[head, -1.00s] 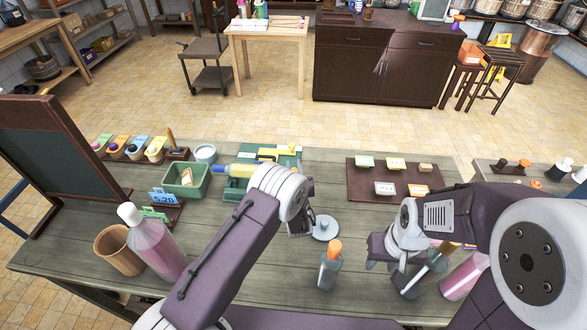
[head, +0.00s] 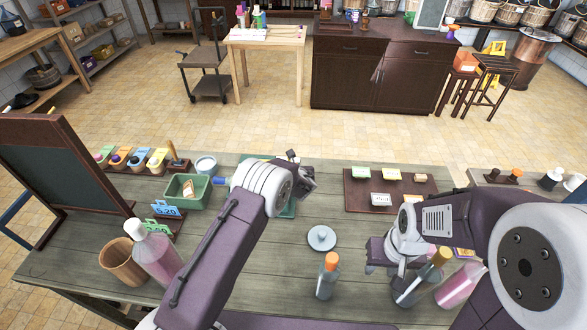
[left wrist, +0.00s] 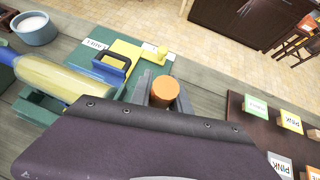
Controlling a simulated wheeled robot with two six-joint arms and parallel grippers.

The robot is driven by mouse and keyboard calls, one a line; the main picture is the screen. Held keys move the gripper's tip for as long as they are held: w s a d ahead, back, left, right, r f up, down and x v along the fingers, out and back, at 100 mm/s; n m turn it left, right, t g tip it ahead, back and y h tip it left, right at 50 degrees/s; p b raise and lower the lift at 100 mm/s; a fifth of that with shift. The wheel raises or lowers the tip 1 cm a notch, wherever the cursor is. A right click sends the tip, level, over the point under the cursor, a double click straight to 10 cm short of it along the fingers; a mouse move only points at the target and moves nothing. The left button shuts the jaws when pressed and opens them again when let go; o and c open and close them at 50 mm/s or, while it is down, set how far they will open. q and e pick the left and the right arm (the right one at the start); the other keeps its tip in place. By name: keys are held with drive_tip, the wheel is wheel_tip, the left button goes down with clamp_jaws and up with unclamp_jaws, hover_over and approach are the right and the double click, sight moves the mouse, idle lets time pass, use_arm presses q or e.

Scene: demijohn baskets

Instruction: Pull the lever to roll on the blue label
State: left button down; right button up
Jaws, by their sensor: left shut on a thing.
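The labelling machine has a green base, seen in the left wrist view (left wrist: 150,66), with a yellow lever (left wrist: 128,49) ending in a round knob. A blue piece with a dark middle (left wrist: 112,66) stands at the lever's left part. A pale yellow bottle (left wrist: 50,76) lies on its side in the machine's cradle. My left gripper (head: 305,180) is beside the machine. In the left wrist view it is shut on an orange cylinder (left wrist: 164,90), apart from the yellow knob in the picture. My right gripper (head: 372,258) is low at the right; its fingers are partly hidden.
A brown board with small labels (head: 372,204) lies right of the machine. A green tray (head: 186,191) and a white bowl (head: 206,166) stand left. A grey disc (head: 321,238) and an orange-stoppered bottle (head: 328,277) stand in front. A pink bottle (head: 157,256) stands front left.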

use_arm(q)
drive_tip(key=shift+w+r, duration=0.1)
drive_tip(key=shift+r, duration=0.1)
drive_tip(key=c, duration=1.2)
unclamp_jaws()
drive_tip(key=shift+c, duration=0.2)
drive_tip(key=shift+f, duration=0.1)
drive_tip(key=b+v, duration=0.3)
drive_tip(key=v, duration=0.6)
drive_tip(key=shift+d, duration=0.1)
